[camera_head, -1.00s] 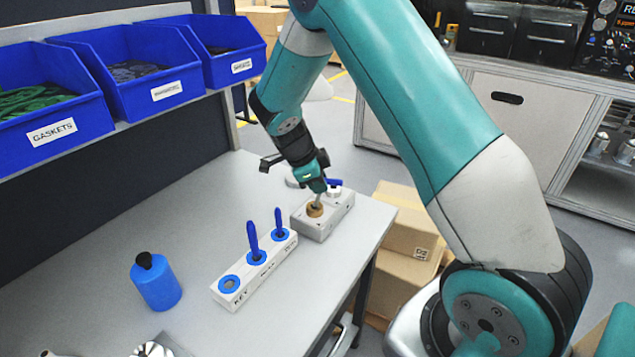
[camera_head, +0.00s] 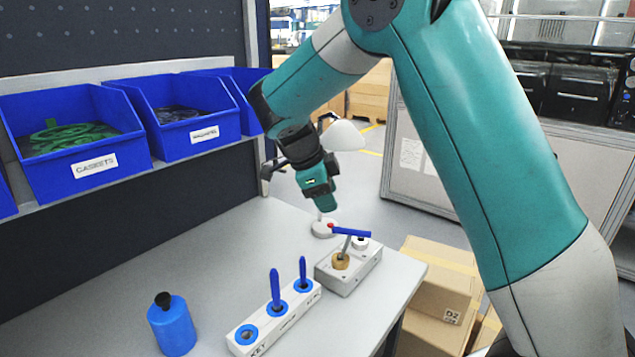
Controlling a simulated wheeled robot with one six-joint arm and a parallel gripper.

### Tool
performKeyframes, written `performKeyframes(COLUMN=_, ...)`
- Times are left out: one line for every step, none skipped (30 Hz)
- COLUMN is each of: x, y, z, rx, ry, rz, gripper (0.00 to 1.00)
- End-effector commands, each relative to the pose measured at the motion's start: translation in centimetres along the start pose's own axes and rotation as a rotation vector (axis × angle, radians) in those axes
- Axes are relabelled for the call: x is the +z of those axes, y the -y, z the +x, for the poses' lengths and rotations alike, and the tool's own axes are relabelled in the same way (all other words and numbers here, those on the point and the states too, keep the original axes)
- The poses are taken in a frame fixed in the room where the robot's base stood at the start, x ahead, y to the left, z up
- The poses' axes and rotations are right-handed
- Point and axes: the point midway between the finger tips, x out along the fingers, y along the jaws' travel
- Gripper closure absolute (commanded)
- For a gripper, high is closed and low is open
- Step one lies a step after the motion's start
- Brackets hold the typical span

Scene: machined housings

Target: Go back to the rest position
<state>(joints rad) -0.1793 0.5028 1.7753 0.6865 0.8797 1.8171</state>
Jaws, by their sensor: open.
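My gripper (camera_head: 322,203) hangs above the far part of the table, pointing down, up and left of the grey machined housing (camera_head: 345,282). It is open, and nothing shows in it; the gap between its fingers is hard to make out. The housing has a brass-coloured fitting (camera_head: 341,262) on top. A key with a blue handle (camera_head: 352,232) and a grey shaft stands tilted in that fitting, apart from my gripper. A white key rack (camera_head: 268,330) lies in front, with two blue keys (camera_head: 276,287) upright and its nearest blue-ringed hole empty.
A blue bottle (camera_head: 172,328) stands at the table's front left. Blue bins (camera_head: 95,150) sit on a shelf at the left. A desk lamp (camera_head: 342,136) stands close behind my gripper. Cardboard boxes (camera_head: 435,300) are on the floor to the right.

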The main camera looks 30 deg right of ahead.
Motion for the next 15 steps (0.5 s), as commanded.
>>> performKeyframes(x=0.1, y=0.1, z=-1.1, rx=-0.004, ry=0.002, rz=0.000, gripper=0.53)
performKeyframes(x=0.1, y=0.0, z=-1.8, rx=-0.003, ry=0.003, rz=-0.001, gripper=0.53)
performKeyframes(x=0.1, y=0.0, z=-2.5, rx=-0.003, ry=0.003, rz=0.000, gripper=0.53)
performKeyframes(x=0.1, y=0.0, z=-3.0, rx=-0.002, ry=0.002, rz=0.000, gripper=0.53)
performKeyframes(x=0.0, y=0.1, z=-3.4, rx=-0.002, ry=0.000, rz=0.000, gripper=0.53)
performKeyframes(x=0.1, y=0.1, z=-3.9, rx=-0.002, ry=0.000, rz=0.000, gripper=0.53)
performKeyframes(x=0.0, y=0.0, z=-4.2, rx=-0.001, ry=-0.001, rz=0.000, gripper=0.53)
performKeyframes(x=0.0, y=0.0, z=-4.5, rx=0.000, ry=-0.001, rz=-0.001, gripper=0.53)
performKeyframes(x=0.0, y=0.0, z=-4.8, rx=0.000, ry=-0.001, rz=-0.001, gripper=0.53)
performKeyframes(x=0.0, y=0.0, z=-4.9, rx=0.000, ry=-0.001, rz=0.000, gripper=0.53)
performKeyframes(x=0.0, y=0.0, z=-5.0, rx=0.000, ry=-0.001, rz=0.001, gripper=0.53)
performKeyframes(x=0.0, y=0.0, z=-5.1, rx=0.001, ry=-0.001, rz=0.000, gripper=0.53)
performKeyframes(x=0.0, y=0.0, z=-5.2, rx=0.001, ry=-0.001, rz=0.000, gripper=0.53)
performKeyframes(x=0.0, y=0.0, z=-5.2, rx=0.002, ry=-0.001, rz=0.000, gripper=0.53)
performKeyframes(x=0.0, y=0.0, z=-5.2, rx=0.002, ry=-0.001, rz=-0.001, gripper=0.53)
